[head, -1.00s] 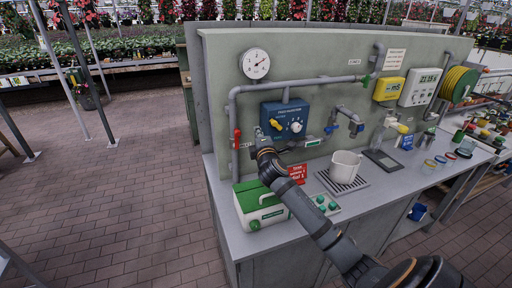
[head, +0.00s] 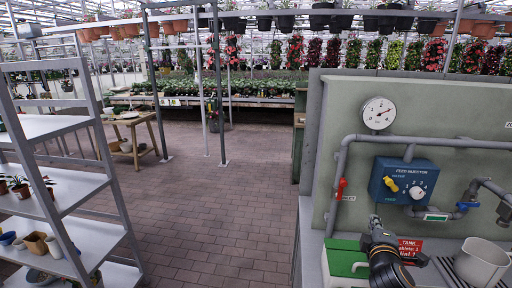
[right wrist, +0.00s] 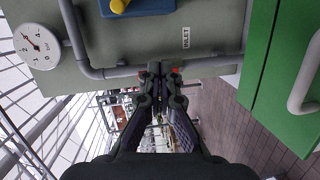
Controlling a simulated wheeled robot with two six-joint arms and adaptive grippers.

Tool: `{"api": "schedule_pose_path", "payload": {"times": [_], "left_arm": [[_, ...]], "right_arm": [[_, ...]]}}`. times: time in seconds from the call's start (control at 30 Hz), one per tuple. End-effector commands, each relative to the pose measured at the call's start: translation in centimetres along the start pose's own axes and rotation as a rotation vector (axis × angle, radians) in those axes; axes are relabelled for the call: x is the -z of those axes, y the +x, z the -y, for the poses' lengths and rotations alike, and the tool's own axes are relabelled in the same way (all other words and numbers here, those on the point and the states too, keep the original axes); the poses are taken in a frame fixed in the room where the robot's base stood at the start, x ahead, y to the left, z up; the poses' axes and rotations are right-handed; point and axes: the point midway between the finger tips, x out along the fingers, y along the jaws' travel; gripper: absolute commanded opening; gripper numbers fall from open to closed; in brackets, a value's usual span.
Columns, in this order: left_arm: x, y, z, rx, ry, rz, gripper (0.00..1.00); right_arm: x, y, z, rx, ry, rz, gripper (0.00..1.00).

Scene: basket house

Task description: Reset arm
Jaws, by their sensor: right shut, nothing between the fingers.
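My right gripper (head: 375,222) is at the bottom right of the head view, at the end of my dark arm. It is in front of the grey-green panel (head: 328,120), below the blue feed injector (head: 402,180). In the right wrist view the fingertips (right wrist: 160,70) are together, with nothing between them. The injector has a yellow lever (head: 391,184) and a white dial (head: 418,193). I cannot tell whether the gripper touches anything. My left gripper is not in view.
A round gauge (head: 379,113) and grey pipes (head: 345,155) are on the panel. A grey shelf rack (head: 65,195) stands left. The brick floor (head: 215,215) between is open.

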Motion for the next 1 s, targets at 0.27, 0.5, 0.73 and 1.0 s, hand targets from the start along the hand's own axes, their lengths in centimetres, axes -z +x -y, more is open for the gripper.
{"api": "schedule_pose_path", "payload": {"times": [0.27, 0.5, 0.73, 1.0], "left_arm": [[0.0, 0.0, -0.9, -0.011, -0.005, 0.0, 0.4], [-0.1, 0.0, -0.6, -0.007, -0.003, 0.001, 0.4], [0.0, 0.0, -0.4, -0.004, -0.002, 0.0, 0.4], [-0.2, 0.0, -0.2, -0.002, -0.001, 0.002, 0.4]], "right_arm": [[-0.4, -10.3, 16.8, 0.542, 0.522, 0.205, 0.0], [-0.1, -19.3, 23.7, 0.844, 0.784, 0.416, 0.0], [0.1, -24.4, 28.8, 1.023, 0.918, 0.588, 0.0], [-1.4, -21.7, 39.4, 1.039, 0.902, 0.626, 0.0]]}}
